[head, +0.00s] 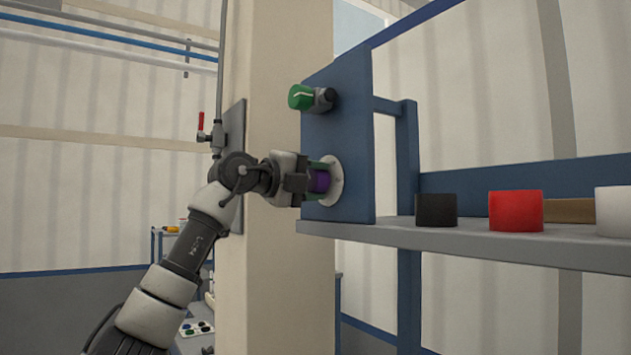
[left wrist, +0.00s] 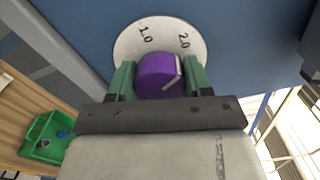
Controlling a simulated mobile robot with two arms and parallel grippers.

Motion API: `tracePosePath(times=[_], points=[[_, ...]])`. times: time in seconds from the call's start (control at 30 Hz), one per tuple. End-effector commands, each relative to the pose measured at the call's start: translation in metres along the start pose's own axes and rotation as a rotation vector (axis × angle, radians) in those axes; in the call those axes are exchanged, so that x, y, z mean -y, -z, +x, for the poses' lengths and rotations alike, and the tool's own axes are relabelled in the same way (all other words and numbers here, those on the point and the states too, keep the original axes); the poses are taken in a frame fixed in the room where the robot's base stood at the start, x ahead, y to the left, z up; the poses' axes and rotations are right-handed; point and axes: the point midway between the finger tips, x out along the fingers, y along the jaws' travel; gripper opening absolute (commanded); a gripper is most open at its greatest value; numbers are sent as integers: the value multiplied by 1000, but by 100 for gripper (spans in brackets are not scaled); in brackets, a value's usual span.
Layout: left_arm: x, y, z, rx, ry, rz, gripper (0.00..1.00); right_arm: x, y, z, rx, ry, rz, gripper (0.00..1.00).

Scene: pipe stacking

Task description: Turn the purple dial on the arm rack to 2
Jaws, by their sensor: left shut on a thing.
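The purple dial (left wrist: 158,75) sits on a round white plate (left wrist: 128,44) on the blue side panel of the arm rack (head: 350,150). In the left wrist view the plate shows the marks 1.0 and 2.0. The dial's white line is on its right side and slants up toward the 2.0 mark. My left gripper (left wrist: 158,80) is shut on the dial, with one green finger on each side. In the head view the purple dial (head: 319,181) shows partly between the fingers. My right gripper is in neither view.
A green knob (head: 301,97) is on the same panel above the purple dial. A grey shelf (head: 450,238) to the right holds a black (head: 436,210), a red (head: 516,211) and a white (head: 613,211) cylinder. A beige pillar (head: 265,300) stands behind my left arm.

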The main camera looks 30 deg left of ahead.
Motion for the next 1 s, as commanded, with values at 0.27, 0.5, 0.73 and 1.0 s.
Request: tracePosePath(times=[0.27, 0.5, 0.73, 1.0], points=[[0, -1, 0, 2, 1, 1, 74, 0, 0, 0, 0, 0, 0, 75], [0, 0, 0, 1, 0, 1, 75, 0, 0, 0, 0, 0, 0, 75], [-3, -1, -21, 4, 2, 1, 75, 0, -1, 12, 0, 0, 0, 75], [-3, 0, -76, 4, 3, 2, 75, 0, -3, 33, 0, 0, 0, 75]])
